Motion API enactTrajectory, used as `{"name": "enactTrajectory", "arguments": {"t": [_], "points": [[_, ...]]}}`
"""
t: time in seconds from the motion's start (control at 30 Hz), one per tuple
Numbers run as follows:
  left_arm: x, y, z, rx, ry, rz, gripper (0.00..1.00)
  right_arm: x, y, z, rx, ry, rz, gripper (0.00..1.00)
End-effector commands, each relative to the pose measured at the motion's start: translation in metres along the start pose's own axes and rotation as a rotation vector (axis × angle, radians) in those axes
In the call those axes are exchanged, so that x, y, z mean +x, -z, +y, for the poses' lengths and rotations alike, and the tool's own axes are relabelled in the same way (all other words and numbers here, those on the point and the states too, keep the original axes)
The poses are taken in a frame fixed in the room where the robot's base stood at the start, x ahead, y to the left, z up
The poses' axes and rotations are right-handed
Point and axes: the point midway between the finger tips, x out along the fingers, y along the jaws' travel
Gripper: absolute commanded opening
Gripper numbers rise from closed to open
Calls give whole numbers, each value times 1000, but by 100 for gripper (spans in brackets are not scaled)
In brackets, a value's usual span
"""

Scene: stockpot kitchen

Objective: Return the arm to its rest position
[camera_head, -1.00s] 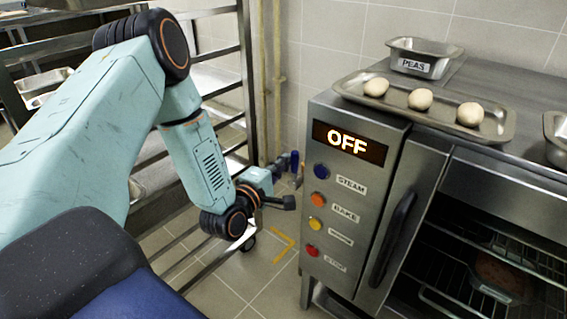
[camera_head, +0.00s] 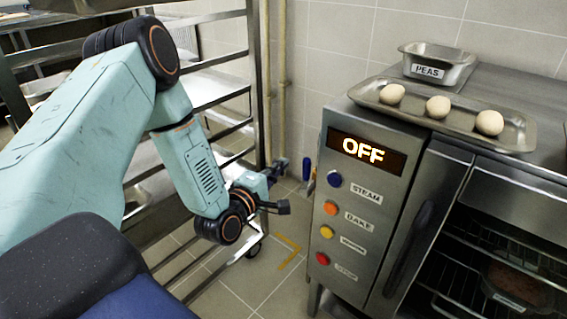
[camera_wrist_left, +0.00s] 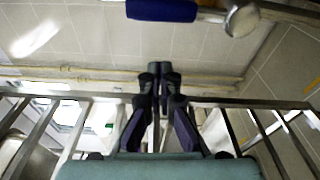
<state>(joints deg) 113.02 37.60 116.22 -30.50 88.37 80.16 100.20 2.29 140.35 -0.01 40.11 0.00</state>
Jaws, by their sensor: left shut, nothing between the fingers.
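My left arm, pale teal with dark joints, comes in from the left in the head view. Its gripper (camera_head: 277,207) is dark and small in that view, in the gap between the metal rack and the oven's control panel, apart from the panel. In the left wrist view the gripper (camera_wrist_left: 159,68) has its two dark fingers together, with nothing between them. My right gripper is in neither view.
The oven (camera_head: 362,215) at right has a display reading OFF and several coloured buttons. A tray (camera_head: 460,125) with three dough balls and a PEAS pan (camera_head: 428,72) stand on top. The metal rack (camera_head: 262,85) stands close behind my arm. Tiled floor lies between.

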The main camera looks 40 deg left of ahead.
Motion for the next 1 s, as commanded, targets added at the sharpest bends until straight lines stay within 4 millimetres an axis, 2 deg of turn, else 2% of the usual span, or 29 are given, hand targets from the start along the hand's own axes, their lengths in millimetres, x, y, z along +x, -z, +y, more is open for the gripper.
{"name": "enactTrajectory", "arguments": {"t": [0.03,0.2,0.4,0.6,0.87,0.93,1.0], "points": [[-11,-1,4,-4,2,3,0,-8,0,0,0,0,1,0],[-44,-2,3,-3,2,2,0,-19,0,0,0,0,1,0],[-72,-3,1,-1,0,1,0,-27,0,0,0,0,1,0],[-81,-3,1,0,-3,0,0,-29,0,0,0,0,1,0],[-81,-2,0,21,-1,-1,0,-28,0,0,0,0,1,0],[-81,-2,-4,79,21,-7,0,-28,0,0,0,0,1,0],[-83,-2,-20,183,93,-10,0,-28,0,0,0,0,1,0]]}}
